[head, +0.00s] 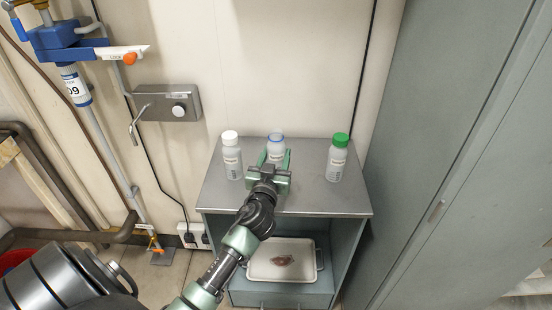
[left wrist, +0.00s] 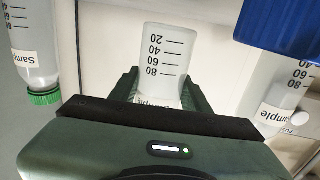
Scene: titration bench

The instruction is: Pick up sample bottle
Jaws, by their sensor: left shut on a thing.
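Three sample bottles are at the small metal cabinet. The middle bottle (head: 275,148) has a blue-rimmed top, and my left gripper (head: 275,160) is shut on it from the front. In the left wrist view this bottle (left wrist: 163,62) appears upside down between the two green fingers, its scale marks visible and its label partly hidden. I cannot tell whether its base touches the cabinet top. A white-capped bottle (head: 232,157) stands to its left and a green-capped bottle (head: 337,160) to its right, both apart from the gripper. My right gripper is not in view.
The grey cabinet top (head: 305,197) is clear at the front right. A white tray (head: 259,273) with a brownish item sits on the shelf below. A blue clamp (head: 62,37) on a stand is at the upper left. A tall grey cabinet (head: 440,150) borders the right.

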